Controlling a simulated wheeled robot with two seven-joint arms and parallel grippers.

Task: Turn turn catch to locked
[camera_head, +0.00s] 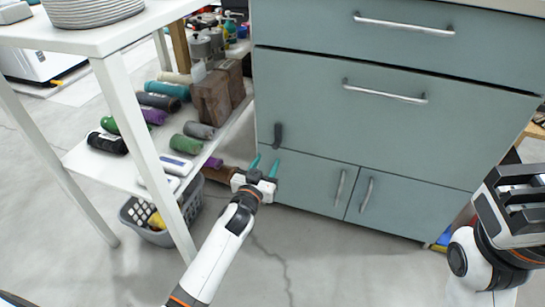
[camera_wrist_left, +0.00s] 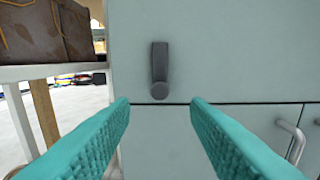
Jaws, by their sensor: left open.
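The turn catch (camera_head: 278,135) is a small dark grey lever on the left edge of the blue-green cabinet (camera_head: 330,130). In the left wrist view the catch (camera_wrist_left: 159,70) stands upright, with its round pivot end at the bottom, just above a panel seam. My left gripper (camera_head: 265,165) is open and empty, just below and in front of the catch. In the left wrist view its teal fingers (camera_wrist_left: 160,110) are apart, one to each side below the catch, not visibly touching it. My right gripper (camera_head: 515,200) is at the right edge, clear of the cabinet catch; its jaw state is unclear.
A white shelf unit (camera_head: 105,165) with rolled textiles and brown bags (camera_head: 212,97) stands close on the left. A grey basket (camera_head: 150,230) sits on the floor below it. Two lower doors with bar handles (camera_head: 366,194) are right of my left gripper. Floor in front is clear.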

